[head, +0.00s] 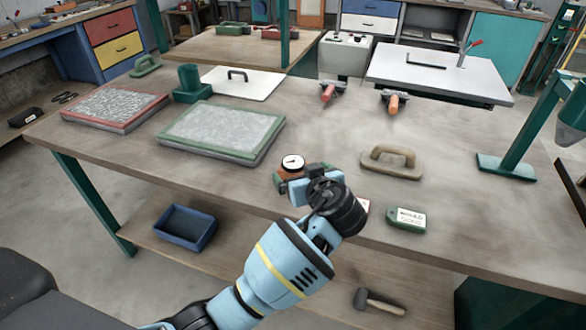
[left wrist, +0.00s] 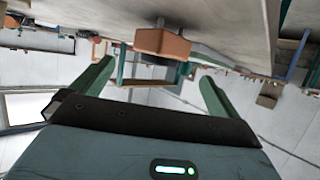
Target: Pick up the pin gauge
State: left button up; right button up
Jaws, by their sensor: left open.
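The pin gauge (head: 291,163), an orange body with a round white dial, stands near the front edge of the table. In the left wrist view its orange block (left wrist: 162,42) shows beyond the fingertips, roughly midway between them. My left gripper (head: 300,183) is just in front of the gauge in the head view and partly hides its lower part. In the left wrist view the left gripper (left wrist: 155,75) has its two green fingers wide apart with nothing between them. I cannot tell the exact gap to the gauge. My right gripper is not in view.
On the table (head: 330,130) are a green-framed panel (head: 222,132), a red-framed panel (head: 115,106), a wooden-handled float (head: 391,162) and a green "MOULD GOOD" tag (head: 406,218). A green stand (head: 505,166) rises at right.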

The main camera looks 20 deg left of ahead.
aim_at(296, 166)
pick_arm(q)
jog(key=shift+x, duration=3.45)
jog(key=shift+c, duration=0.3)
jog(key=shift+r, duration=0.1)
jog(key=c, duration=1)
